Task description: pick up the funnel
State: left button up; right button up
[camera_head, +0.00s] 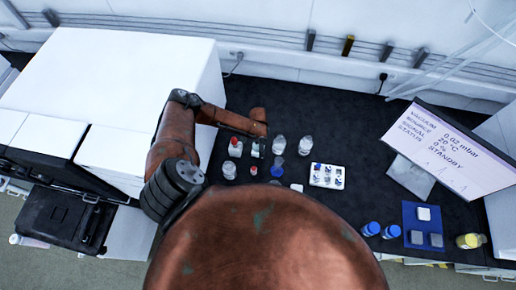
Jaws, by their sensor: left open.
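I cannot make out the funnel for certain among the small glassware on the black bench. My left arm comes in from the left, and its end with the left gripper (258,148) is over the bench, among the small bottles. The gripper is small in the picture; its jaws are open and I see nothing held in them. A red-capped bottle (235,148) stands just left of it, and a clear bottle (279,145) just right. A blue-topped item (277,171) is in front. My right gripper is not in view.
A white tray of vials (327,176) lies right of the glassware. A tilted display (452,148), a blue mat (408,210), blue-capped bottles (371,229) and a yellow bottle (469,241) are at the right. A big white instrument (120,75) fills the left. The back bench is clear.

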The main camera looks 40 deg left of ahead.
pick_arm(q)
jog(key=shift+c, duration=0.6)
jog(key=c, duration=1)
jog(key=shift+r, duration=0.1)
